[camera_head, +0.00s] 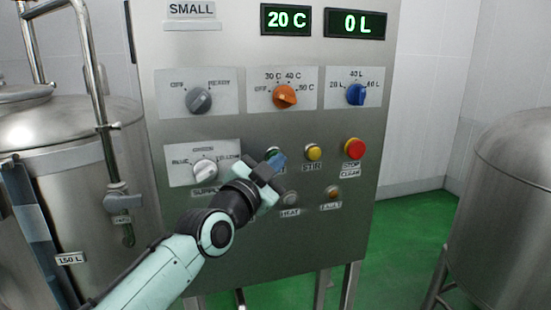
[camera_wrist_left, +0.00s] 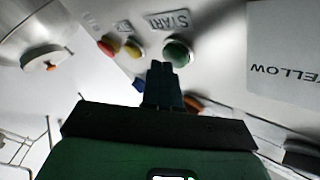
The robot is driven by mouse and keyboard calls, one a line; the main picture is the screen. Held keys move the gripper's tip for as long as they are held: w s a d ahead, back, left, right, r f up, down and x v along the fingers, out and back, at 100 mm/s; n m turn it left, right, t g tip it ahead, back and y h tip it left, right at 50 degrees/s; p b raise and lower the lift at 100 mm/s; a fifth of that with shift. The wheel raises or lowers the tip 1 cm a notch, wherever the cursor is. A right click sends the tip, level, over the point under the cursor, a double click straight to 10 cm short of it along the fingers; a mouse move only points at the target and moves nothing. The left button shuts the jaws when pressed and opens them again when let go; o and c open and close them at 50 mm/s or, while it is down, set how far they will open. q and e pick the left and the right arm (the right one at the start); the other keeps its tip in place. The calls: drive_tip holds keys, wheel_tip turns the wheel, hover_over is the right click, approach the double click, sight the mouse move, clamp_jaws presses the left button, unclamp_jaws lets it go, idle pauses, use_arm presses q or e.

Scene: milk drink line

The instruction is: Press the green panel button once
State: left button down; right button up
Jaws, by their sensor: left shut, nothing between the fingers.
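The green button (camera_wrist_left: 178,50) stands on the steel panel beside its START label (camera_wrist_left: 168,21) in the left wrist view. In the head view only a dark green sliver of the button (camera_head: 271,153) shows; my gripper covers most of it. My left gripper (camera_head: 277,163) is shut and empty, its fingers pointing toward the panel at this button. In the left wrist view the closed fingertips (camera_wrist_left: 160,69) are just beside the button's edge. I cannot tell whether they touch the panel. My right gripper is not in view.
A yellow STIR button (camera_head: 313,152) and a red STOP button (camera_head: 354,149) are to the right. Several knobs sit above, including an orange one (camera_head: 285,96). The displays read 20 C (camera_head: 286,19) and 0 L (camera_head: 355,23). Steel tanks stand left (camera_head: 70,135) and right (camera_head: 510,190).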

use_arm(q)
drive_tip(key=shift+s+d, duration=0.1)
drive_tip(key=shift+s, duration=0.45)
drive_tip(key=s+b, duration=0.1)
drive_tip(key=s+d+b, duration=0.1)
drive_tip(key=s, duration=0.2)
drive_tip(key=shift+s+d+b, duration=0.25)
drive_tip(key=shift+s+b, duration=0.15)
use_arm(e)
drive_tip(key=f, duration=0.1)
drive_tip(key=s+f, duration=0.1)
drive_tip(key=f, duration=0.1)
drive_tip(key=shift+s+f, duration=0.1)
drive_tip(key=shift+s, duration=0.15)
